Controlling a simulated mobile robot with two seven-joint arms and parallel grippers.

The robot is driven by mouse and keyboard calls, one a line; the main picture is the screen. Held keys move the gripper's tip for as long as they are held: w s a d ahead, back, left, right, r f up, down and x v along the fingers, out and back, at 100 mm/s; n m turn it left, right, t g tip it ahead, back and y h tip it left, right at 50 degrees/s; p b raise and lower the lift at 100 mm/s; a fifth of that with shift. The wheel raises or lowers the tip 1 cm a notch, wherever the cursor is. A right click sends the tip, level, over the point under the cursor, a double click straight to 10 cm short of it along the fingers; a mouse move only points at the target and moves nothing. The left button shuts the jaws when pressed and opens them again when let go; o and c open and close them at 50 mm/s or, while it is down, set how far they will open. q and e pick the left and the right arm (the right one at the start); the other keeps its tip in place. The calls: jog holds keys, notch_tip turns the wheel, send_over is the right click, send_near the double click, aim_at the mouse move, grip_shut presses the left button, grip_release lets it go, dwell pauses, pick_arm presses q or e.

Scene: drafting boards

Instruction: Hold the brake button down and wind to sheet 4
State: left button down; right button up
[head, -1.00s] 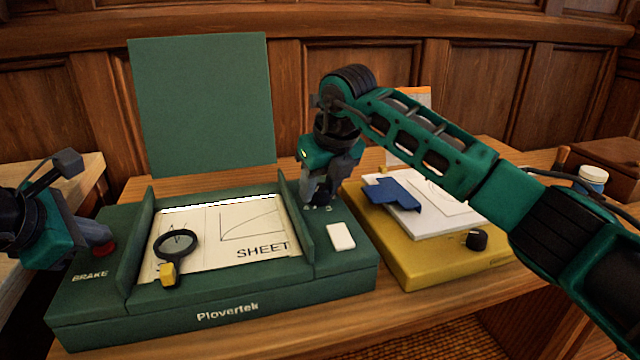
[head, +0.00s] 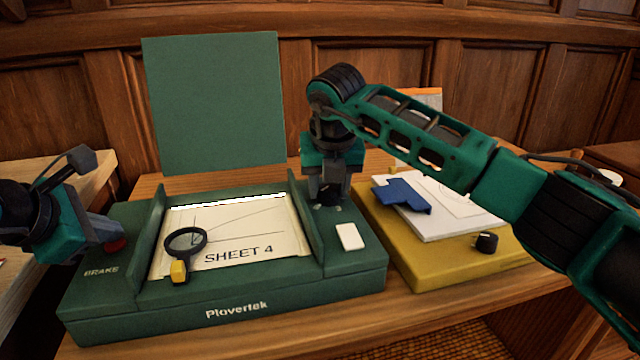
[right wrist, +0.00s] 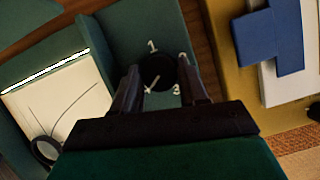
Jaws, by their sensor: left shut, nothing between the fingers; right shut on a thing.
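The green Plovertek board (head: 240,310) shows a paper sheet (head: 265,240) in its window, and the lettering reads SHEET 4. My left gripper (head: 112,232) is shut and empty, its tips at the red brake button (head: 116,246) behind the word BRAKE. The tips partly cover the button; I cannot tell how far down it is. My right gripper (head: 328,200) points down and is shut on the dark knob at the board's right side. In the right wrist view, the knob (right wrist: 158,72) sits between the fingers, its pale pointer toward the lower left; numerals 1 and 3 are readable around it.
A magnifier (head: 184,245) with a yellow handle lies over the window. A white block (head: 350,237) sits on the board's right side. A yellow board (head: 430,277) to the right bears white sheets, a blue template (head: 402,194) and a black knob (head: 486,243). A green panel (head: 215,105) stands behind.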

pick_arm(q)
jog(key=shift+f, duration=0.1)
pick_arm(e)
jog(key=shift+m, duration=0.6)
jog(key=o, duration=1)
jog(key=shift+o, duration=0.2)
jog(key=shift+r, duration=0.1)
jog(key=v, duration=1.2)
jog(key=shift+a, duration=0.2)
pick_arm(q)
jog(key=shift+r+p, duration=0.65)
jog(key=shift+r, duration=0.45)
pick_arm(e)
jog(key=shift+r, duration=0.5)
